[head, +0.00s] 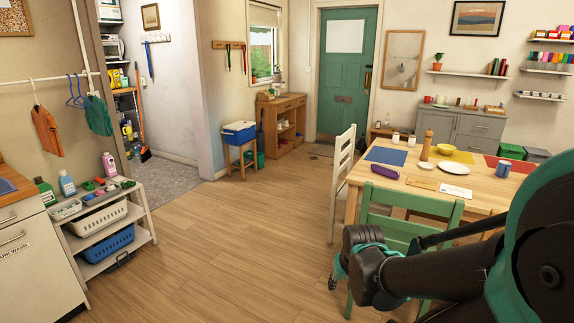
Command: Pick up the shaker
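The dining table (478,187) stands at the right. Two small pale jars, one at the back left (395,138) and one beside it (411,141), stand upright there and look like shakers. A taller tan bottle (427,146) stands just right of them. I cannot tell for sure which of these is the shaker. My arm reaches in from the lower right, in front of the table. Its far end, with what seems to be my gripper (338,276), is low by the green chair, well short of these items. Its fingers are too small and dark to read.
A green chair (408,228) and a white chair (342,178) stand at the table. The wooden floor (215,255) is clear at centre left.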

